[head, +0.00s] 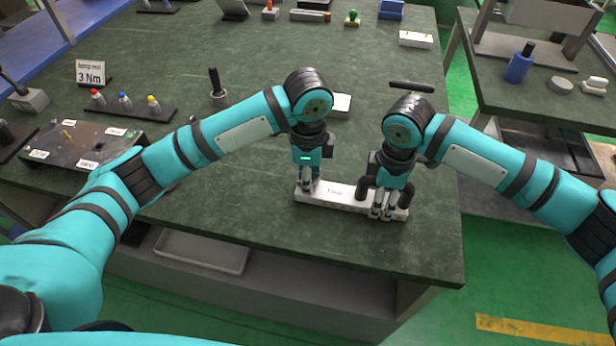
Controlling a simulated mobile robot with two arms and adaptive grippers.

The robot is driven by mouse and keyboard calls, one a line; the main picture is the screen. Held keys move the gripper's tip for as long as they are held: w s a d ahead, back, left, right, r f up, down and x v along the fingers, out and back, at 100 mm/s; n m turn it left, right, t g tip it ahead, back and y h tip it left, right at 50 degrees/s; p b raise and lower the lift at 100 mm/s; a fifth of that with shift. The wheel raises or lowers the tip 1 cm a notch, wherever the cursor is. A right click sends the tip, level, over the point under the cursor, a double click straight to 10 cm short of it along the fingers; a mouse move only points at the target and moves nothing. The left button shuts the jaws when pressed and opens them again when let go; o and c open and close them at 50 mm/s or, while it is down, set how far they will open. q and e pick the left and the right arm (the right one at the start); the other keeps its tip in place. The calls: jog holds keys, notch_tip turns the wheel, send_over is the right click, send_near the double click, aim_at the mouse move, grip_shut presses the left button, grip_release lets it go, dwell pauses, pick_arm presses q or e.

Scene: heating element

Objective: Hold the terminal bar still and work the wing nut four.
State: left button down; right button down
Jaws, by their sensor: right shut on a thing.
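The terminal bar (342,197) is a pale, long block lying near the front right edge of the green table, with a small label that is too small to read. My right gripper (382,212) is over its right part, its fingers down at the bar and shut on it. My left gripper (307,185) points down at the bar's left end, fingertips close together; whether it grips anything there is unclear. Dark rounded parts (407,195) stand beside the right gripper. No wing nut can be made out; the fingers may hide it.
The green table (250,200) is clear left of the bar. A dark plate with labels (75,146), a rack with coloured knobs (125,104) and a "3 Nm" sign (90,73) stand at left. A second table (500,85) is at right.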

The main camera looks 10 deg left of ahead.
pick_arm(q)
jog(key=m, duration=0.5)
jog(key=shift+m, duration=0.3)
pick_arm(e)
jog(key=shift+d+f, duration=0.1)
jog(key=shift+f, duration=0.1)
pick_arm(q)
jog(key=c, duration=1.2)
grip_release()
notch_tip(320, 180, up, 12)
jog(key=shift+s+r, duration=0.1)
